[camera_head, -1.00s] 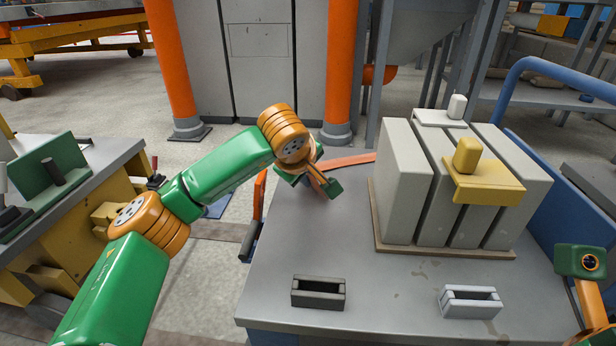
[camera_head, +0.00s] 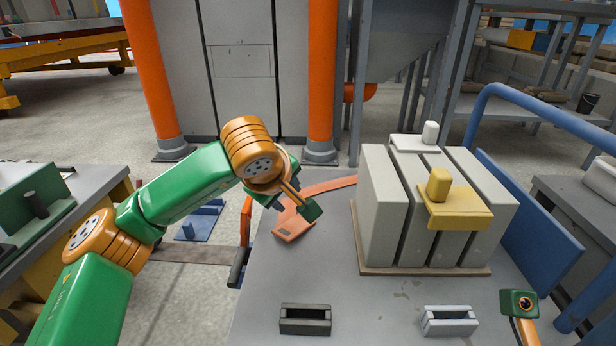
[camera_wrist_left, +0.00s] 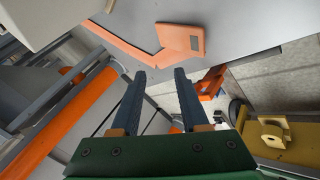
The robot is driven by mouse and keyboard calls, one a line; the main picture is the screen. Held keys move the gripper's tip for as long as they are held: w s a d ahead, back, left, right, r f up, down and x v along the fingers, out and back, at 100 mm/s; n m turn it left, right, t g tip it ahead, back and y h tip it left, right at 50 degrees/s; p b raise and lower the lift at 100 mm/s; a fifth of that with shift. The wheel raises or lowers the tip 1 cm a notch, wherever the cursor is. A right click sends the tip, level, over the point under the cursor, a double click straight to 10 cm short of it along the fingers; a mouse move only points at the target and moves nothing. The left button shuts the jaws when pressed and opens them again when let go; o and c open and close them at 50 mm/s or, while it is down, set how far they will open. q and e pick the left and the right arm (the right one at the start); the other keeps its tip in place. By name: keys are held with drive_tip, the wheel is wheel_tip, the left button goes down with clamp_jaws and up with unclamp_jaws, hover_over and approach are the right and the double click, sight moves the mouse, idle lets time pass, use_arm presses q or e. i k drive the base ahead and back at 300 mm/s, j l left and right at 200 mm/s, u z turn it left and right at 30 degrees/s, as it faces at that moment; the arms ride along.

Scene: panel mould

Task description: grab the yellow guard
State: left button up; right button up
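The yellow guard (camera_head: 460,213) is a flat plate with a bent front edge and a rounded upright knob. It sits on top of the upright grey panels (camera_head: 380,215), towards their front right. My left gripper (camera_head: 283,203) is left of the panels, over the table's far left part and well apart from the guard. In the left wrist view its two dark fingers (camera_wrist_left: 160,80) are spread with nothing between them; the yellow guard is not visible there. Of my right arm, only a green and orange part shows at the lower right; its fingers are out of view.
A white guard (camera_head: 415,143) with a knob sits on the panels' far side. An orange bent flat piece (camera_head: 294,226) lies by my left gripper. A dark holder (camera_head: 305,319) and a light grey holder (camera_head: 450,321) stand at the front. The middle tabletop is clear.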

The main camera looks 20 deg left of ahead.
sight(449, 207)
drive_tip(key=k+l, duration=0.1)
drive_tip(key=k, duration=0.4)
drive_tip(key=k+l, duration=0.1)
drive_tip(key=k, duration=0.4)
